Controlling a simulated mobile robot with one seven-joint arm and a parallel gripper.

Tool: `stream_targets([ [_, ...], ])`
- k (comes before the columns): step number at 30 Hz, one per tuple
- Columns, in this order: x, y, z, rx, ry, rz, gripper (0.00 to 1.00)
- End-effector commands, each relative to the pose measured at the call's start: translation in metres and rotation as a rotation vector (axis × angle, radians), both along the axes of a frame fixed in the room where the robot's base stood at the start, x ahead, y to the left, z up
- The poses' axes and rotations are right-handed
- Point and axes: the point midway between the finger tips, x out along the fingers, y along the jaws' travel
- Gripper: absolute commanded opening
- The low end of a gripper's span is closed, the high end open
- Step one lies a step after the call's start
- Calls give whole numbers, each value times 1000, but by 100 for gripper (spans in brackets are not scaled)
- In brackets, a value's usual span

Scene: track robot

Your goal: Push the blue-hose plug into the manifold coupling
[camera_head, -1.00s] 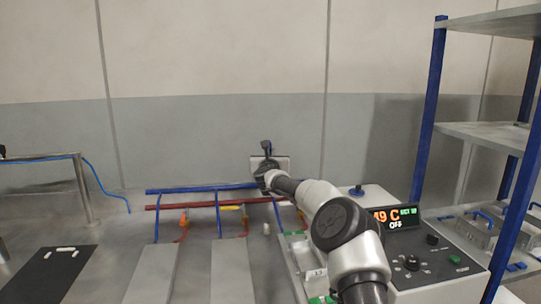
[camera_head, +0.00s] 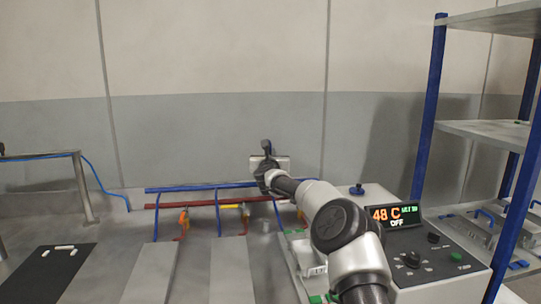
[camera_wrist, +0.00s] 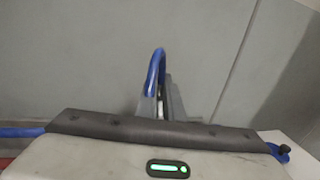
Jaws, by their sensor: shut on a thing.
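My gripper (camera_head: 268,172) is in front of the back wall, above the right part of the blue and red pipes. In the wrist view a blue hose (camera_wrist: 155,72) arches up beyond the gripper body, beside a grey upright part. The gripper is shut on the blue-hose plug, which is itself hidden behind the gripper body. A small grey plate (camera_head: 284,163) shows behind the gripper, with a dark blue piece (camera_head: 266,146) rising above it. I cannot make out the manifold coupling or whether the plug touches it.
The blue pipe (camera_head: 180,190) runs above the red pipe (camera_head: 175,205), with orange-handled valves below. A control box with a display (camera_head: 395,215) reading 48 C and OFF stands right of my arm. A blue-post shelf (camera_head: 429,110) stands farther right. A black mat (camera_head: 45,280) lies at left.

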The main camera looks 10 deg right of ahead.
Motion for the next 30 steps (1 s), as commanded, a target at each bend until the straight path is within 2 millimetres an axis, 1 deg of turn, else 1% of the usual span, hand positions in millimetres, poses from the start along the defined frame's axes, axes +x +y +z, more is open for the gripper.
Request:
stream_targets([
  [30, 0, 0, -21, 2, -1, 0, 0],
])
